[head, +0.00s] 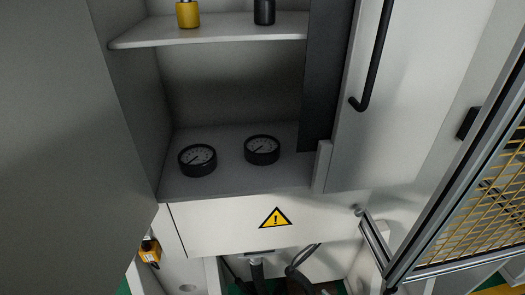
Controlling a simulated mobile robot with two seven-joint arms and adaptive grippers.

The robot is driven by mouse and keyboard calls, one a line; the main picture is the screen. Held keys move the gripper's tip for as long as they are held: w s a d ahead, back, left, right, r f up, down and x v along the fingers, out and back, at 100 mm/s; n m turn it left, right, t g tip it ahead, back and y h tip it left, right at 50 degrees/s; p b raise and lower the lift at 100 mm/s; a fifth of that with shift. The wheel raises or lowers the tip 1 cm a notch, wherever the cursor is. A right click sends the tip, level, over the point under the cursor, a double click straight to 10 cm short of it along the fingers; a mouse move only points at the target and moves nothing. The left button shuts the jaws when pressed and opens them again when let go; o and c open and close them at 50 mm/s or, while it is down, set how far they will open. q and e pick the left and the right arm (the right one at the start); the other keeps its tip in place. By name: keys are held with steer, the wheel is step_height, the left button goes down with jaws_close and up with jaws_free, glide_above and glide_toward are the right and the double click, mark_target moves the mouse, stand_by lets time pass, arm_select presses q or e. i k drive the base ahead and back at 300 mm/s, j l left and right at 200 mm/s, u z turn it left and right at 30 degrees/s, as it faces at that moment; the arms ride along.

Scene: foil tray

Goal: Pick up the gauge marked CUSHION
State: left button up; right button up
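Two round black gauges with dark dials and pale markings lie face up on the lower shelf of an open cabinet. The left gauge (197,160) sits nearer the shelf's front left. The right gauge (262,150) sits a little farther back, apart from it. The lettering on both dials is too small to read, so I cannot tell which is marked CUSHION. Neither of my grippers can be made out in the head view.
The upper shelf (215,29) holds a yellow item (188,14) and a black item (264,12). A white door with a black handle (374,60) stands at the right. A framed mesh panel (480,205) is farther right. The lower shelf (235,184) is clear around the gauges.

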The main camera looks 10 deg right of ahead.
mark_target(261, 150)
steer(key=k+l+z, duration=0.45)
steer(key=k+l, duration=1.2)
steer(key=l, duration=0.15)
